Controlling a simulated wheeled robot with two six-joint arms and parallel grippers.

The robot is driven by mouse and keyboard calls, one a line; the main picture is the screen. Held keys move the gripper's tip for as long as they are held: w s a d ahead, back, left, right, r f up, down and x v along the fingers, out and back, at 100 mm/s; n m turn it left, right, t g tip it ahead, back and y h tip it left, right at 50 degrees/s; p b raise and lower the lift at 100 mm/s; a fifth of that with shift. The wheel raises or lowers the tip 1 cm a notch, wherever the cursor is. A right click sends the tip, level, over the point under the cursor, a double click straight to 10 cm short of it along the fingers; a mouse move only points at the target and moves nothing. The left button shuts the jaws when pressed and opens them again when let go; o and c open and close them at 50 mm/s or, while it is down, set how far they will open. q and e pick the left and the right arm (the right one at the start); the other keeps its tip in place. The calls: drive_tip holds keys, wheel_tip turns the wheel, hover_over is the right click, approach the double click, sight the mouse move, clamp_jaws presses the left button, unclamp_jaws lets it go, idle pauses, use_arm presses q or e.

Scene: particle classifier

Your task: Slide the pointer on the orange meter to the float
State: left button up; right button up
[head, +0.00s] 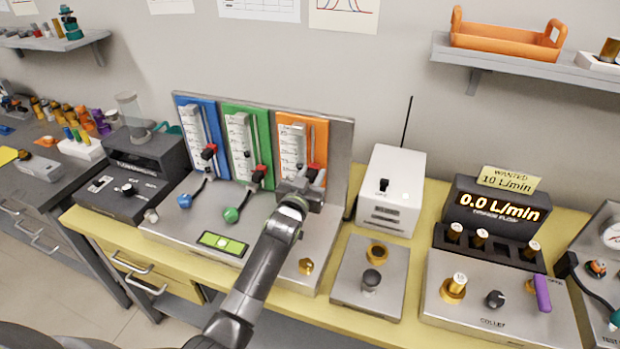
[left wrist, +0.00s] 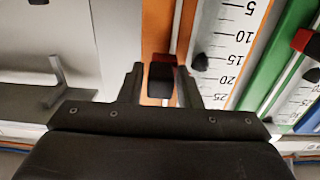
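The orange meter (head: 297,132) stands at the right end of a row of three panels, beside the green one. Its red and black pointer (head: 313,172) sits low on the panel in the head view. My left gripper (head: 303,184) is at it. In the left wrist view the pointer (left wrist: 162,78) lies between the two fingertips of my left gripper (left wrist: 160,88), which is open with narrow gaps beside it. A small dark float (left wrist: 200,62) shows by the scale near the 15 mark, to the right of the pointer. My right gripper is not in view.
The green panel (head: 243,135) and blue panel (head: 199,128) carry similar pointers close by. A white box with an antenna (head: 391,190) stands to the right.

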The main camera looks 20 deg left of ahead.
use_arm(q)
drive_tip(key=shift+s, duration=0.15)
drive_tip(key=shift+s, duration=0.25)
drive_tip(key=s+b, duration=0.2)
drive_tip(key=s, duration=1.4)
drive_tip(key=shift+s+a, duration=0.3)
